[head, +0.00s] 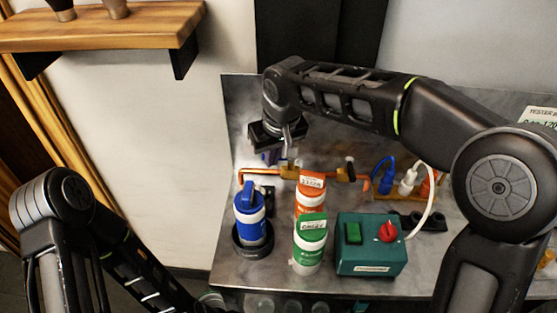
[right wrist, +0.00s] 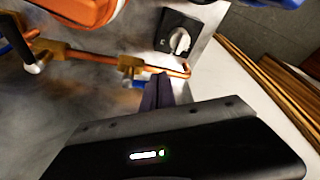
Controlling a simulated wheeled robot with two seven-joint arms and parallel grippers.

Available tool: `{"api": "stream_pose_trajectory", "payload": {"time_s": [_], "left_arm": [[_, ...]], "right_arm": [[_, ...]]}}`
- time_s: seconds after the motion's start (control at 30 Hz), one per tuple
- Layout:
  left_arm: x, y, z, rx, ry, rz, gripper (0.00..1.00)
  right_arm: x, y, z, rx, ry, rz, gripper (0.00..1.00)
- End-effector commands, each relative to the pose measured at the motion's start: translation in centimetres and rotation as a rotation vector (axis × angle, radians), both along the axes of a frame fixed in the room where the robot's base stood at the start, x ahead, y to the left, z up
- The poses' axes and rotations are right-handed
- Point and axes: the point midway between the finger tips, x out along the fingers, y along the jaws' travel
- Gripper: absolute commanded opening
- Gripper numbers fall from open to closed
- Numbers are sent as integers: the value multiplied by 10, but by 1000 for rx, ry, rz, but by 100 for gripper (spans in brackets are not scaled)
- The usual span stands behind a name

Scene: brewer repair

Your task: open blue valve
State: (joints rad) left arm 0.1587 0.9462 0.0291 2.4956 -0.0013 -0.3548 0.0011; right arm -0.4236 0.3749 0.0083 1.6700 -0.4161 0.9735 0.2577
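A copper pipe (head: 247,176) with brass valve bodies runs along the back of the metal bench. In the right wrist view, a brass valve body (right wrist: 130,64) sits on the pipe, with a small blue part (right wrist: 128,79), likely the blue valve's handle, beside my fingertips and partly hidden by them. My right gripper (right wrist: 160,82) reaches down to the pipe's left end; its two dark fingers lie close together and look shut. Whether they touch the blue part is unclear. In the head view the right gripper (head: 271,156) is above the pipe. My left gripper is outside the view.
A blue canister (head: 250,220), an orange canister (head: 311,195), a green-and-white canister (head: 309,243) and a green switch box (head: 371,258) stand in front of the pipe. A black-and-white valve handle (head: 350,165) is right. A wooden shelf (head: 100,28) hangs upper left.

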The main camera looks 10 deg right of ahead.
Motion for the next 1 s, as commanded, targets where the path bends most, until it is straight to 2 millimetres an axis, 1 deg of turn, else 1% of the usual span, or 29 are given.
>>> {"api": "stream_pose_trajectory", "payload": {"time_s": [0.4,1.0], "left_arm": [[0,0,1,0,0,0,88],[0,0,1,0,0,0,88]], "right_arm": [[11,4,0,1,1,3,0],[13,5,2,3,-6,3,0]]}}
